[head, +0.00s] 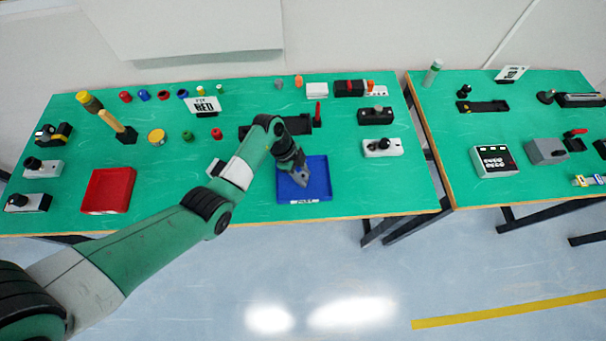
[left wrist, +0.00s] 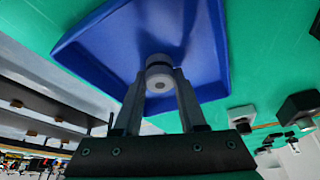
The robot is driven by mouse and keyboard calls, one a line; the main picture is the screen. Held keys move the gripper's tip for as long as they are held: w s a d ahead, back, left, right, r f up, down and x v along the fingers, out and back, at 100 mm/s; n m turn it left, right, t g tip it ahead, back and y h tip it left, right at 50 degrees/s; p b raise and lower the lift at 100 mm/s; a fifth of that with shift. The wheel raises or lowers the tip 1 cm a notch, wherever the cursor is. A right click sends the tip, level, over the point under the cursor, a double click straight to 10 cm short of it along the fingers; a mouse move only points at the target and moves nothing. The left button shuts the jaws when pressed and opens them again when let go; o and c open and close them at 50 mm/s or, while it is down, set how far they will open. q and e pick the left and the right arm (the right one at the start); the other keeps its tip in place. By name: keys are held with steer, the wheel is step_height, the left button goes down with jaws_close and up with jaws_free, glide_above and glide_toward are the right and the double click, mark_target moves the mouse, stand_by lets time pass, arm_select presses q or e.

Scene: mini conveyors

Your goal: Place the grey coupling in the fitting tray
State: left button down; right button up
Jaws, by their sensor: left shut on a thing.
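The grey coupling (left wrist: 159,76) is a short pale cylinder with a round end facing the left wrist camera. My left gripper (left wrist: 160,84) is shut on it, one finger on each side. In the head view my left gripper (head: 300,176) is over the blue tray (head: 318,188), and the coupling is hidden or too small to make out there. In the left wrist view the blue tray (left wrist: 105,58) lies beyond the coupling, with a dark shadow on its floor. I cannot tell whether the coupling touches the floor. The tray's front label is too small to read.
A red tray (head: 108,190) lies at the left of the green table (head: 260,205). Several small coloured fittings stand at the back. Black and grey devices with knobs, such as the white-based one (head: 382,147), stand right of the blue tray. A second table (head: 465,200) is farther right.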

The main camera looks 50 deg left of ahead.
arm_select(q)
steer(key=shift+c, duration=2.4)
jaws_free()
steer(key=shift+r, duration=0.1)
steer(key=p+v, duration=0.5)
steer(key=v, duration=0.7)
